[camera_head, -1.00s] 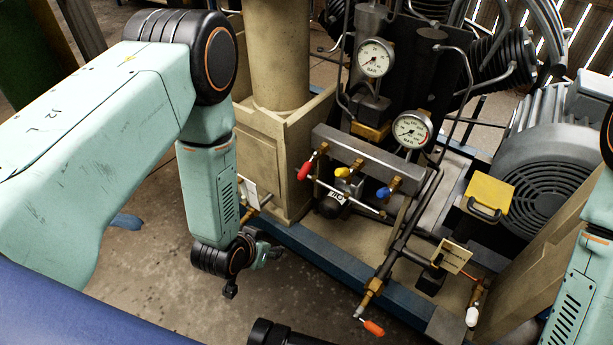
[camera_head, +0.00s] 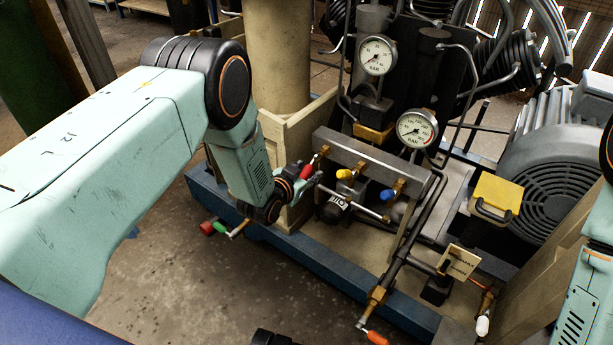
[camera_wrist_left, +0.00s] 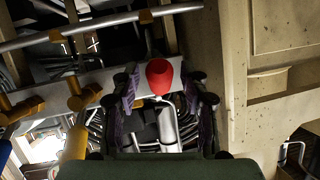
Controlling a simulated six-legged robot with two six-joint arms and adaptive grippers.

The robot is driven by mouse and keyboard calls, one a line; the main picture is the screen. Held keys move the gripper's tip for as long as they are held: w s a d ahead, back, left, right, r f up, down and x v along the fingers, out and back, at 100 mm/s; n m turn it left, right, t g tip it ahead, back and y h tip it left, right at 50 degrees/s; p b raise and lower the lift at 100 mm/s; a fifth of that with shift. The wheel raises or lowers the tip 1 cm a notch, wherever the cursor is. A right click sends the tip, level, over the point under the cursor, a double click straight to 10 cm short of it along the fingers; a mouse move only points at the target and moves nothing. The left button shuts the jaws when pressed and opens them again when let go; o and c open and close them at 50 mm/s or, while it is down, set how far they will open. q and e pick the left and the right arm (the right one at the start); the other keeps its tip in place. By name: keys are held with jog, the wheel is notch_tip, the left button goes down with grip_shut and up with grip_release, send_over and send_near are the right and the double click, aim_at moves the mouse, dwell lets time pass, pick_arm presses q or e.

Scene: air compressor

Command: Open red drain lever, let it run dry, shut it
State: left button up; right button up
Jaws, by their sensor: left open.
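A red lever grip (camera_head: 307,171) hangs at the left end of the grey manifold bar (camera_head: 372,160), beside a yellow (camera_head: 344,174) and a blue (camera_head: 388,194) one. My left gripper (camera_head: 313,178) is right at the red grip. In the left wrist view the red grip (camera_wrist_left: 160,77) shows between the two spread fingers of my left gripper (camera_wrist_left: 161,92). I cannot tell whether either finger touches it. An orange-red handle (camera_head: 376,338) sits on the lower pipe at the front. My right gripper is out of view.
Two pressure gauges (camera_head: 417,128) stand above the manifold. A beige column base (camera_head: 290,130) is close beside my left wrist. A green-handled valve (camera_head: 221,228) and a red part (camera_head: 207,228) are low on the left. The floor in front (camera_head: 230,295) is clear.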

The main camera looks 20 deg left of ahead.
pick_arm(q)
jog(key=shift+w+f, duration=0.1)
jog(key=shift+w, duration=0.1)
grip_shut()
dwell(0.4)
dwell(0.3)
